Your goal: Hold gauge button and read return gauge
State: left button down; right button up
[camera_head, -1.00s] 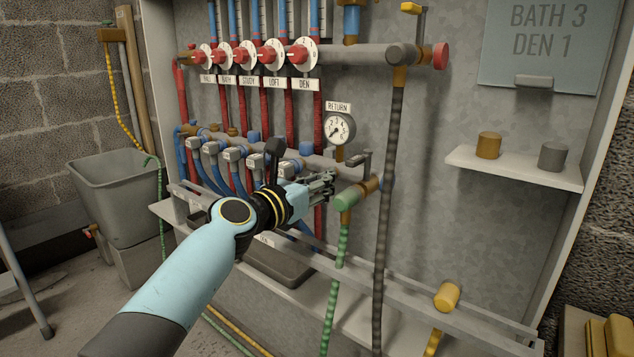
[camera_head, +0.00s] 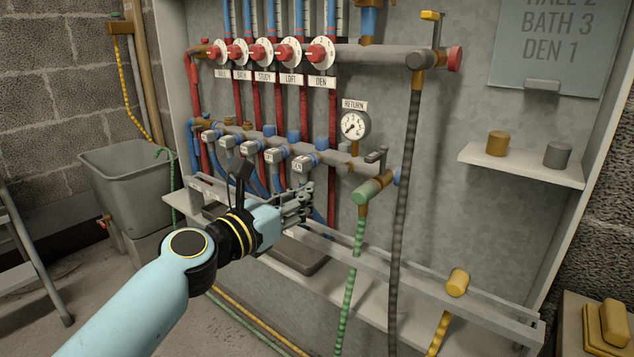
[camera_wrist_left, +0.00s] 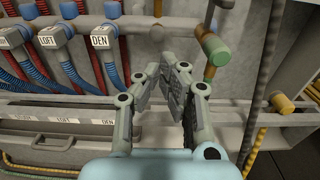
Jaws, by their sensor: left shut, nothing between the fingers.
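The return gauge (camera_head: 354,125) is a round white dial on the grey return manifold, under a RETURN label (camera_head: 354,104). Its dark needle seems to point to the lower left; the exact reading is too small to tell. I cannot make out a gauge button. My left gripper (camera_head: 306,201) is shut and empty, below and left of the gauge and apart from it. In the left wrist view its fingers (camera_wrist_left: 172,78) lie close together in front of the cabinet's lower rail. The gauge is out of that view. My right gripper does not show.
A green-capped valve (camera_head: 372,190) with a green hose is right of my gripper. A dark hose (camera_head: 402,190) hangs beyond it. The DEN actuator (camera_head: 305,162) sits just above my gripper. A rail (camera_head: 420,270) crosses below. A shelf (camera_head: 520,165) holds two caps.

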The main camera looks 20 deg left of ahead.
pick_arm(q)
jog(key=shift+v, duration=1.05)
